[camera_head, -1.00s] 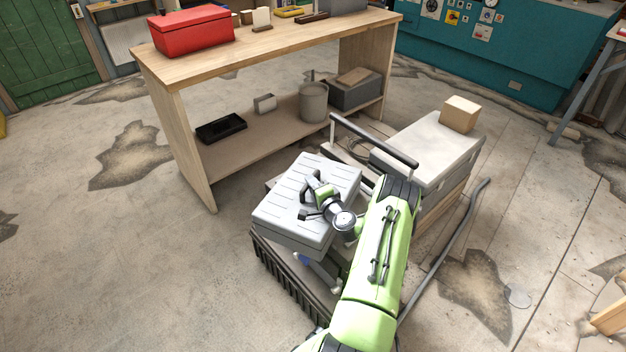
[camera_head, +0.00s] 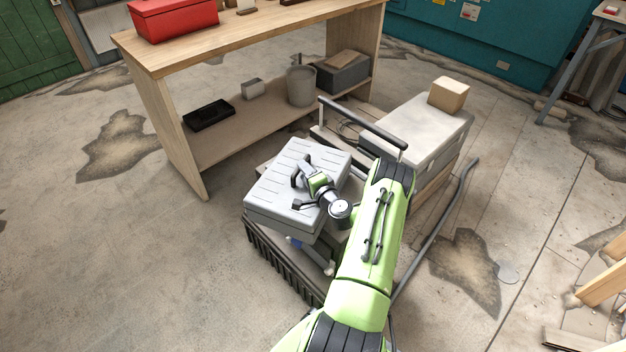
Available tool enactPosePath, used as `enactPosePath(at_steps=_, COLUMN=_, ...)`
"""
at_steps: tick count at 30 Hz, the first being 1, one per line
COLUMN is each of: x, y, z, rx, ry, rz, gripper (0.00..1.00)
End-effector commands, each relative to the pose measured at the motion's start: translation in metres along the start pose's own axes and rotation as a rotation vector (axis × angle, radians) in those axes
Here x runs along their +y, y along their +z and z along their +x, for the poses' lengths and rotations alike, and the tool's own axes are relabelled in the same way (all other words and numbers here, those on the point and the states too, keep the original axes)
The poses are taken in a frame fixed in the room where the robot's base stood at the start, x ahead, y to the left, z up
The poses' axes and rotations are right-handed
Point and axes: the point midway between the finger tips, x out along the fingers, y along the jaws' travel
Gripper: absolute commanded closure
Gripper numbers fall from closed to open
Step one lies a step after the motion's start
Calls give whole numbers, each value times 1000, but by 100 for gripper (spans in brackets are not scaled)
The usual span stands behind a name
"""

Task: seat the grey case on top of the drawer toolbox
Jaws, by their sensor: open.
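The grey case (camera_head: 270,203), with a ribbed pale lid, lies turned at an angle on a low dark platform with a ribbed edge (camera_head: 272,262). My gripper (camera_head: 300,188) is over the case lid, its dark jaws apart. I cannot tell whether the jaws touch the case or stand around a handle. My wrist and arm hide the case's right side and what is right under it. I cannot pick out the drawer toolbox with certainty; a grey chest (camera_head: 425,125) with a pale top stands to the right, with no drawers clearly visible.
A wooden block (camera_head: 448,95) sits on the grey chest. A dark handle bar (camera_head: 362,122) stands behind the case. A wooden workbench (camera_head: 170,135) bears a red box (camera_head: 172,17) and has a bucket (camera_head: 300,87) on its shelf. The floor on the left is clear.

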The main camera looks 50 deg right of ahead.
Motion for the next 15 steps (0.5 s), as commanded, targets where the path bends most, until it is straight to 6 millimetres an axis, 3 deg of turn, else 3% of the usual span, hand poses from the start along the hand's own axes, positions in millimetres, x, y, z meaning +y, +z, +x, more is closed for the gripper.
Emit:
enactPosePath(at_steps=3, x=-1, y=-2, z=-35, rx=4, ry=7, rz=10, gripper=54)
enactPosePath(at_steps=9, x=-1, y=-3, z=-82, rx=9, ry=4, rz=9, gripper=54)
enactPosePath(at_steps=15, x=-1, y=-1, z=-99, rx=4, ry=-1, rz=2, gripper=54)
